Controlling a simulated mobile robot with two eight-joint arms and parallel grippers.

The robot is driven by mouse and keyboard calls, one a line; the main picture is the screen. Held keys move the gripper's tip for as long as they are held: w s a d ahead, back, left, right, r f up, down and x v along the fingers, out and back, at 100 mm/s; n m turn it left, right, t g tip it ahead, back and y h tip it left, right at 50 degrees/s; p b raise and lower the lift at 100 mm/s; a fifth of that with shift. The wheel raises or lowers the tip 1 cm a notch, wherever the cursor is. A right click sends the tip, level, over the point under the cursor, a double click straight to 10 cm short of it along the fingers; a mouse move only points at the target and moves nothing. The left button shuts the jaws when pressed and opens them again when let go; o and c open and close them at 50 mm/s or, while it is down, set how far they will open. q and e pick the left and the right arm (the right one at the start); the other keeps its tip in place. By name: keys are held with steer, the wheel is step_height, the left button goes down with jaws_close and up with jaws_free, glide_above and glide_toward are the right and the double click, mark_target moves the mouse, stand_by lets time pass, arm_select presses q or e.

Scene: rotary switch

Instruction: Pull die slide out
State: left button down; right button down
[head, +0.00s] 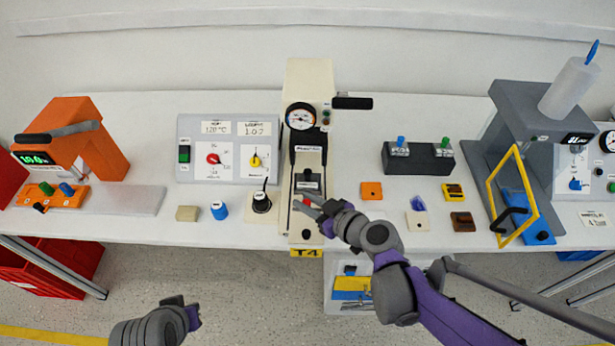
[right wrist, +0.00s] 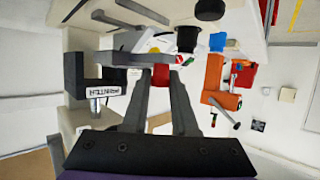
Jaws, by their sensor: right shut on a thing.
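The cream press (head: 310,80) stands in the middle of the bench, with a round gauge and a dark press head. Its die slide (head: 308,184) is a dark block low in the press, above the pale front base. My right gripper (head: 309,204) is at the front of this slide, beside a small red part.
A black-and-white knob (head: 261,202) and a blue-capped piece (head: 219,210) stand left of the press. An orange block (head: 371,190) and a cream tile (head: 418,222) lie to its right. A grey control panel (head: 228,150) stands behind left. Free bench surface lies between these pieces.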

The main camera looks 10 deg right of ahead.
steer(key=shift+s+a, duration=0.15)
steer(key=shift+s, duration=0.35)
steer(key=c, duration=0.7)
jaws_free()
steer(key=shift+s, duration=0.15)
steer(key=shift+s+d+r, duration=0.2)
steer(key=shift+s, duration=0.05)
steer(key=shift+p+v, duration=1.5)
steer(key=shift+v, duration=3.55)
